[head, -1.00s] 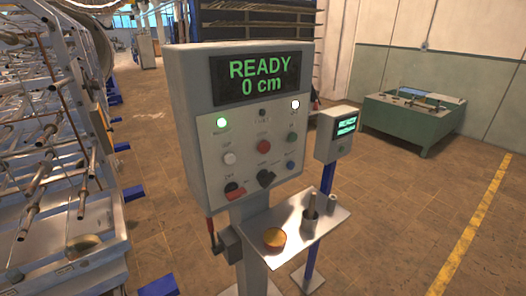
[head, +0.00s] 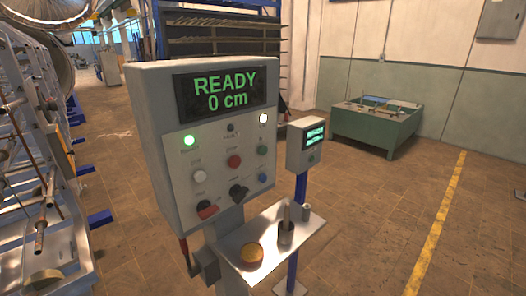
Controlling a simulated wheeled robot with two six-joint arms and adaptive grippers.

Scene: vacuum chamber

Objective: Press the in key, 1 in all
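A grey control box (head: 148,110) stands on a post in the head view, left of centre. Its display (head: 222,92) reads "READY 0 cm" in green. Below it are a lit green lamp (head: 189,140), a lit white lamp (head: 263,118) and a dark lamp (head: 230,127). The panel carries a white button (head: 199,176), a red button (head: 234,161), a green button (head: 262,150), a blue button (head: 262,178), a red-marked switch (head: 207,210) and a black knob (head: 238,193). The key labels are too small to read. Neither gripper is in view.
A metal shelf (head: 300,232) below the box holds a round orange-topped item (head: 252,254) and a dark cup with a rod (head: 286,232). A smaller display box (head: 298,150) stands behind on a blue post. A green bench (head: 375,125) is farther back. Floor at right is clear.

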